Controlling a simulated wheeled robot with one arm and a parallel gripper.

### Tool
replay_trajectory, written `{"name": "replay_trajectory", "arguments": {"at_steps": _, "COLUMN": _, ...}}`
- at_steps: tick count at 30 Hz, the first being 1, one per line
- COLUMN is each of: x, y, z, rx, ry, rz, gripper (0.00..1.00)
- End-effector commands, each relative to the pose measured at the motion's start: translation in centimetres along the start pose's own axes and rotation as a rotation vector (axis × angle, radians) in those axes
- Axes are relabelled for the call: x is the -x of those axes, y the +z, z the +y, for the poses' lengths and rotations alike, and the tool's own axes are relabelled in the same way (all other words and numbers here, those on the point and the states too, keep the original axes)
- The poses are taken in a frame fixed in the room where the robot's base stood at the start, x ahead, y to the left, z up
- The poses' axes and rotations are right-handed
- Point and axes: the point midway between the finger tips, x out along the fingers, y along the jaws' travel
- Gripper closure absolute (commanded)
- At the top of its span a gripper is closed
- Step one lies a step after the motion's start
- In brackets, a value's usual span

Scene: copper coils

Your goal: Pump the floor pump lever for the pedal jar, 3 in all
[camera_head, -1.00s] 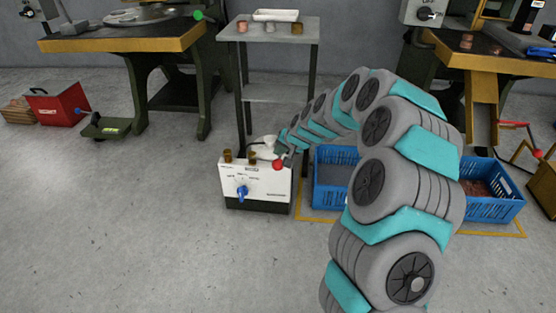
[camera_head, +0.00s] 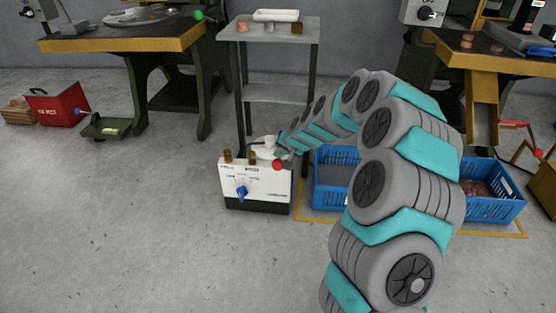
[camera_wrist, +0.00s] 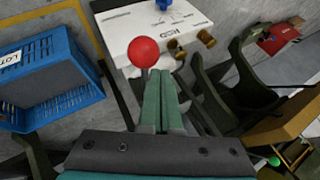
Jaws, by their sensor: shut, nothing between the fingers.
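A lever with a red ball end (camera_head: 277,165) sits at the upper right of a white box (camera_head: 266,182) on the floor. The box has a blue knob (camera_head: 241,191) and brass posts on top. My gripper (camera_head: 282,149) is just above and behind the red ball. In the wrist view my gripper's two green fingers (camera_wrist: 159,80) lie together, empty, with their tips close beside the red ball (camera_wrist: 143,52). I cannot tell whether they touch it. The lever's shaft is mostly hidden. No jar can be made out for certain; a white rounded object (camera_head: 264,147) stands behind the box.
Blue crates (camera_head: 330,190) stand right of the box inside a yellow floor outline. A grey shelf stand (camera_head: 275,92) rises behind. The floor in front is clear.

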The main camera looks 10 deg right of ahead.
Motion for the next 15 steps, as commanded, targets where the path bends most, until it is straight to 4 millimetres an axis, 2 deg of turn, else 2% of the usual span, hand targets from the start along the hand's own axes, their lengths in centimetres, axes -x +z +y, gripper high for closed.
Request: {"name": "replay_trajectory", "arguments": {"at_steps": 15, "x": -0.44, "y": 0.33, "z": 0.31, "rx": 0.000, "ry": 0.000, "rz": -0.001, "gripper": 1.00}}
